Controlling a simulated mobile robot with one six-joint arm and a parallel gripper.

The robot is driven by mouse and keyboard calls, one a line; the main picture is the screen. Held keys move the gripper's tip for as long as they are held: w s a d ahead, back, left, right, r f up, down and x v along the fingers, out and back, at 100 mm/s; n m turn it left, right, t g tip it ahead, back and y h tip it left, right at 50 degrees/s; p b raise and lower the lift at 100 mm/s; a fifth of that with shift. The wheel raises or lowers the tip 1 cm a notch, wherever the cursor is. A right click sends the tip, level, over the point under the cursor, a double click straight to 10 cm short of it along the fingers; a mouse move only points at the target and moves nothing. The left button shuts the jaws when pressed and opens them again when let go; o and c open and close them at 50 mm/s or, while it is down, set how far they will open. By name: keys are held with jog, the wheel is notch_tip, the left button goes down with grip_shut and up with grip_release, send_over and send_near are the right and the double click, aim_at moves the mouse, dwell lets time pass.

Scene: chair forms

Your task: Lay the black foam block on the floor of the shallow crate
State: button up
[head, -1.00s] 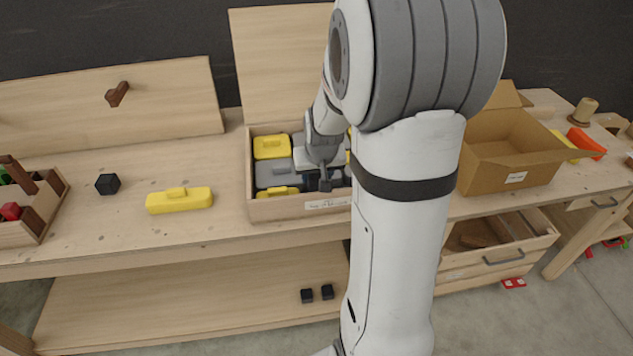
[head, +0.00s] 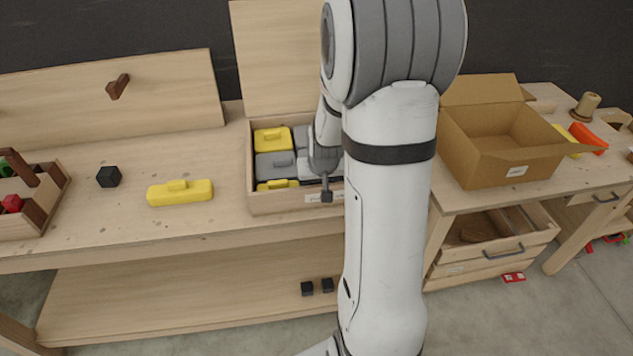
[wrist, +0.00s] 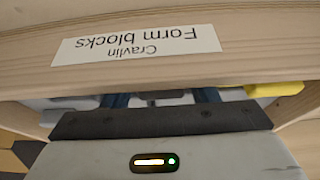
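The shallow wooden crate (head: 262,205), with a "Form blocks" label, stands on the bench and holds yellow and grey blocks. Its labelled front wall (wrist: 258,48) fills the top of the wrist view. My gripper (wrist: 160,98) reaches into the crate behind that wall. Its two dark fingers stand apart with grey between them; their tips are hidden, so I cannot tell if they hold anything. In the head view my arm covers the crate's right part.
A yellow block (head: 180,193) lies on the bench left of the crate. A wooden tote (head: 52,203) stands at far left and an open cardboard box (head: 515,165) at right. Two small black blocks (head: 307,288) (head: 328,285) lie on the lower shelf. A drawer (head: 490,255) is open.

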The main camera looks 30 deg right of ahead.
jog(key=shift+r, duration=0.3)
jog(key=v, duration=1)
jog(key=shift+s+r, duration=0.1)
jog(key=shift+r, duration=0.2)
jog(key=s+a+r+n+g+y, duration=0.1)
jog(key=s+a+r+n, duration=0.2)
jog(key=s+a, duration=0.9)
jog(key=s+r, duration=0.1)
jog(key=s, duration=0.3)
jog(key=shift+a+r+g, duration=0.25)
jog(key=shift+r+g, duration=0.05)
